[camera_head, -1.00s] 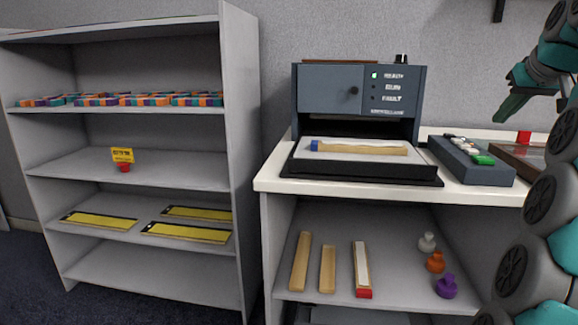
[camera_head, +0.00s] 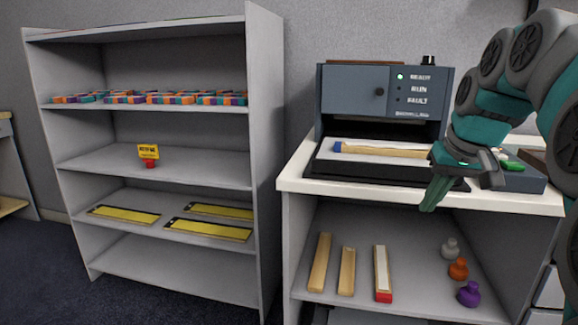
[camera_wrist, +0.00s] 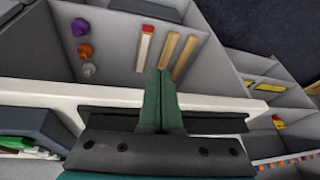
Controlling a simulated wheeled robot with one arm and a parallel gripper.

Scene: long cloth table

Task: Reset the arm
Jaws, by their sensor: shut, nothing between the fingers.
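My gripper (camera_head: 432,196) is shut and empty, with green fingers pointing down in front of the counter's front edge. My teal and grey arm comes in from the right in the head view and covers part of the machine's tray. In the wrist view the closed fingers (camera_wrist: 160,80) point toward the shelf under the counter, where wooden bars lie. A gap between fingertips and bars cannot be judged from that view.
A grey machine (camera_head: 381,95) stands on the white counter (camera_head: 300,186); a blue-ended wooden bar (camera_head: 385,149) lies on its tray. Below are several bars (camera_head: 347,270) and three knobs (camera_head: 458,268). A shelf unit (camera_head: 264,160) holding coloured blocks and yellow plates stands left.

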